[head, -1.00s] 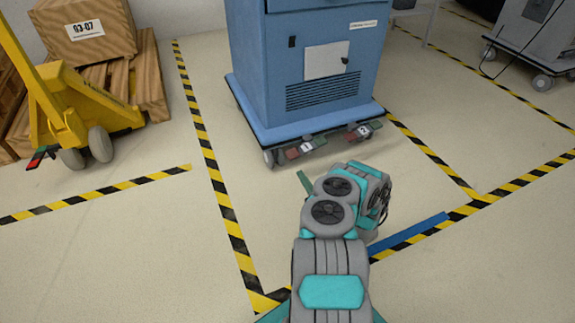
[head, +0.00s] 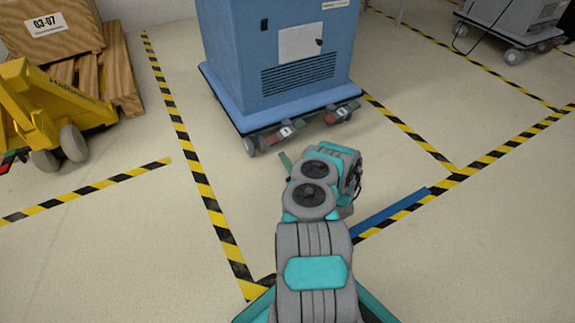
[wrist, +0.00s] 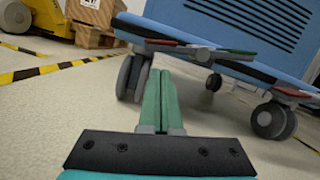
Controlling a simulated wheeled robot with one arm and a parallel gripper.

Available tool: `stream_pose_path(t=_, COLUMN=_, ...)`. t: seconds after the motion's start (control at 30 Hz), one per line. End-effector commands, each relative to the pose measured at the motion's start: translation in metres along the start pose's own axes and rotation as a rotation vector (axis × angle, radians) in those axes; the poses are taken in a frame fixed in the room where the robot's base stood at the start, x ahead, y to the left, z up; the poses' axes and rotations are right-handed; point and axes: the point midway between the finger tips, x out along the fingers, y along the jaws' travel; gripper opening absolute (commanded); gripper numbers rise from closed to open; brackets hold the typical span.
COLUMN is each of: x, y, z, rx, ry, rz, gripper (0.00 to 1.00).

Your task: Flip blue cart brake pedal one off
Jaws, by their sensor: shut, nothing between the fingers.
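The blue cart (head: 275,50) stands ahead of me, and its lower edge also shows in the wrist view (wrist: 205,25). Pedal one (head: 272,139), with a red end and a number plate, sticks out low at the cart's near left side; in the wrist view it appears with a red left part (wrist: 172,42) and a green right part. Pedal two (head: 343,113) is to its right, and its red part shows in the wrist view (wrist: 290,92). My gripper (head: 284,159) is shut and empty, low in front of pedal one. Its green fingertips (wrist: 160,76) appear below the pedal; contact is unclear.
Caster wheels (wrist: 133,78) sit under the cart, one close beside my fingers. A yellow pallet jack (head: 40,115) and wooden crates (head: 55,30) stand at the left. A grey cart (head: 510,20) is at the far right. The taped floor around me is clear.

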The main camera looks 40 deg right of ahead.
Motion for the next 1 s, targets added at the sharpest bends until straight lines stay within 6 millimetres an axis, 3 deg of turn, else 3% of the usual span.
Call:
stream_pose_path(t=0.2, x=0.034, y=0.000, z=-0.001, rx=-0.001, ry=-0.003, rz=0.000, gripper=0.00)
stream_pose_path(t=0.4, x=0.049, y=0.001, z=-0.001, rx=0.001, ry=0.001, rz=0.000, gripper=0.00)
stream_pose_path(t=0.8, x=0.050, y=0.000, z=0.000, rx=0.002, ry=0.001, rz=-0.001, gripper=0.00)
stream_pose_path(t=1.0, x=0.039, y=-0.002, z=0.004, rx=0.033, ry=0.001, rz=-0.010, gripper=0.00)
